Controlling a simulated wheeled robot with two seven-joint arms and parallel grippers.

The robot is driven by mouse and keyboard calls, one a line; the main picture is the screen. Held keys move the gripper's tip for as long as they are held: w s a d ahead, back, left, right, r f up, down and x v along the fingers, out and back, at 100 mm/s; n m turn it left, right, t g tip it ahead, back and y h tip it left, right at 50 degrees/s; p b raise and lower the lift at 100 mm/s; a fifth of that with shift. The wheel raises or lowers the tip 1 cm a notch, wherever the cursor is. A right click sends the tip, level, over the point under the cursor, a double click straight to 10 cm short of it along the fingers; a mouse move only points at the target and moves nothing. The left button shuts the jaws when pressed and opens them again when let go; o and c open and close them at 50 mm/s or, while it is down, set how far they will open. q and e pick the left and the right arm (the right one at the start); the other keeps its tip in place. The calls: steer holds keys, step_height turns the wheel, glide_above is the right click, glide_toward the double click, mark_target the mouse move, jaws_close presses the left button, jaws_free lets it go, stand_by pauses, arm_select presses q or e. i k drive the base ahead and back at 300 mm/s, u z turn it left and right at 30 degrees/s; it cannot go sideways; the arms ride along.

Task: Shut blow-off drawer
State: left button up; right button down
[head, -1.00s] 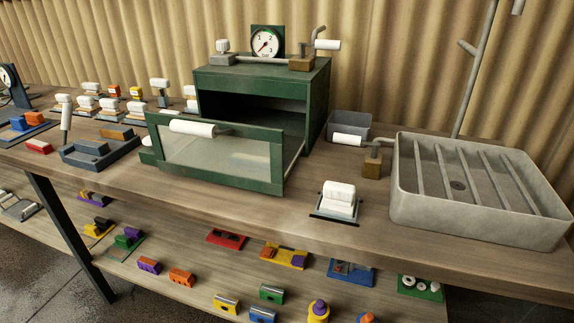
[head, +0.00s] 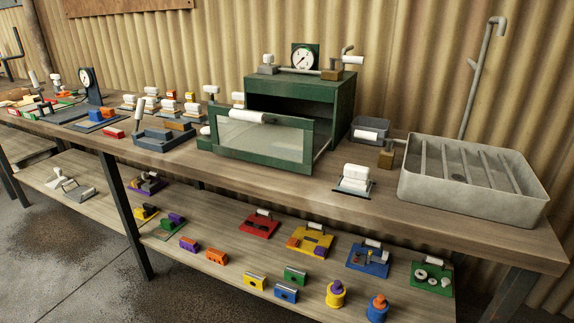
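The blow-off drawer (head: 262,138) has a green frame, a pale clear front panel and a white bar handle (head: 262,117). It is pulled out toward me from the green cabinet (head: 344,101), and the dark inside of the cabinet shows above and behind it. The drawer's right side rail (head: 322,149) is visible between its front and the cabinet. Neither of my grippers is in the head view.
A pressure gauge (head: 305,57) and white-handled valves stand on the cabinet. A grey slatted sink (head: 470,190) fills the bench's right end. A white-topped block (head: 355,178) sits right of the drawer. Coloured parts cover the lower shelf (head: 215,215).

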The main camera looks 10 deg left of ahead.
mark_target(306, 167)
steer(key=u, duration=1.1)
steer(key=i, duration=0.4)
steer(key=z, duration=0.05)
